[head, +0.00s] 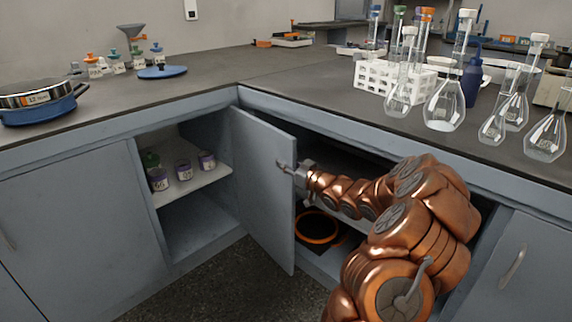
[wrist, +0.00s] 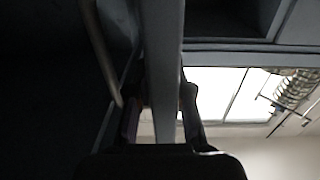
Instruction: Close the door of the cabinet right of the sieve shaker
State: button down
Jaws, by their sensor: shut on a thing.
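The grey-blue cabinet door (head: 262,185) stands open at the inner corner of the benches, jutting out between two open cabinet bays. My gripper (head: 292,168) reaches it from the right and is shut on its free upright edge, one finger on each face. In the wrist view the door edge (wrist: 163,60) runs between the fingers (wrist: 160,112), with a bar-like handle (wrist: 98,50) on its left. A round blue-and-steel unit (head: 40,102) at the far left of the bench may be the sieve shaker; I cannot tell for sure.
The left bay has a white shelf (head: 195,184) with small jars. The right bay holds an orange-rimmed round item (head: 318,228), partly hidden by my arm. Flasks and a white rack (head: 392,88) stand on the right bench. Dark floor (head: 225,285) is clear before the door.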

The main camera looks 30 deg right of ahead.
jog(key=shift+a, duration=0.1)
dwell(0.3)
jog(key=c, duration=1.2)
grip_release()
jog(key=shift+s, duration=0.1)
jog(key=shift+s+d, duration=0.35)
jog(key=shift+s, duration=1.6)
jog(key=shift+s+d, duration=0.4)
jog(key=shift+s, duration=1.5)
jog(key=shift+s+d, duration=0.35)
jog(key=shift+s, duration=1.6)
